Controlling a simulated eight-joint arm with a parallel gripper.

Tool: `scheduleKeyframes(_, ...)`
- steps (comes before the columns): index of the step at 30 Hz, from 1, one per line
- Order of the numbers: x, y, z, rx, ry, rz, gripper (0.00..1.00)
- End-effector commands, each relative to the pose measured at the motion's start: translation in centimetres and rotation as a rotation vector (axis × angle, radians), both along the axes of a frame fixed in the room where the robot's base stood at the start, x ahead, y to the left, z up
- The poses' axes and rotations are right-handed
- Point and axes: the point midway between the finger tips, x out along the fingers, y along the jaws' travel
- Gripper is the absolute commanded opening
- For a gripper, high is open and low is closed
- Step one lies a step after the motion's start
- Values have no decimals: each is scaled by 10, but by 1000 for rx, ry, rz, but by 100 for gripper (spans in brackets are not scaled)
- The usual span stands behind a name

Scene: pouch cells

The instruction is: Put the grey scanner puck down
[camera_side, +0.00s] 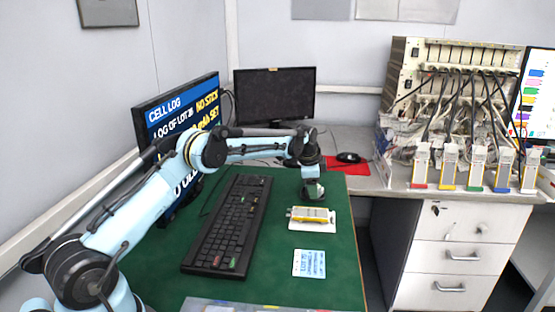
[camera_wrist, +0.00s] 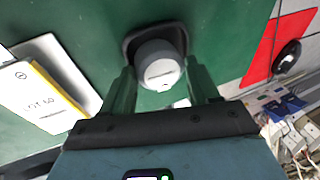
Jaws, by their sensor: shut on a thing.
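The grey scanner puck (camera_wrist: 158,68) is between the two green fingers of my gripper (camera_wrist: 161,80) in the wrist view. My gripper is shut on it. A dark rounded-square shape (camera_wrist: 131,45) shows around the puck's far side, over the green mat; I cannot tell whether the puck touches it. In the side view my gripper (camera_side: 312,188) points down near the mat's back right edge, behind the pouch cell. The puck is hard to separate from the fingers there.
A yellow-edged pouch cell (camera_side: 311,214) lies on a white plate (camera_side: 326,228); a lot card (camera_side: 309,263) lies in front. A black keyboard (camera_side: 228,225) is left on the green mat (camera_side: 265,275). A mouse (camera_side: 348,157) sits on a red pad (camera_side: 357,169). Several tagged cells stand right.

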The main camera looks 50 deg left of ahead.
Motion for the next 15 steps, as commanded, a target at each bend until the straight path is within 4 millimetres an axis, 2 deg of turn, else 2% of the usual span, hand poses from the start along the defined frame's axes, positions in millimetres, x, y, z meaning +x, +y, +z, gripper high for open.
scheduleKeyframes(2, 0, 0, -5, -1, 1, 0, 27)
scheduleKeyframes(3, 0, 0, -6, -1, 1, 0, 62)
scheduleKeyframes(8, 0, -1, -6, -1, 1, 0, 86)
scheduleKeyframes(15, -1, -2, -6, -4, 6, -2, 86)
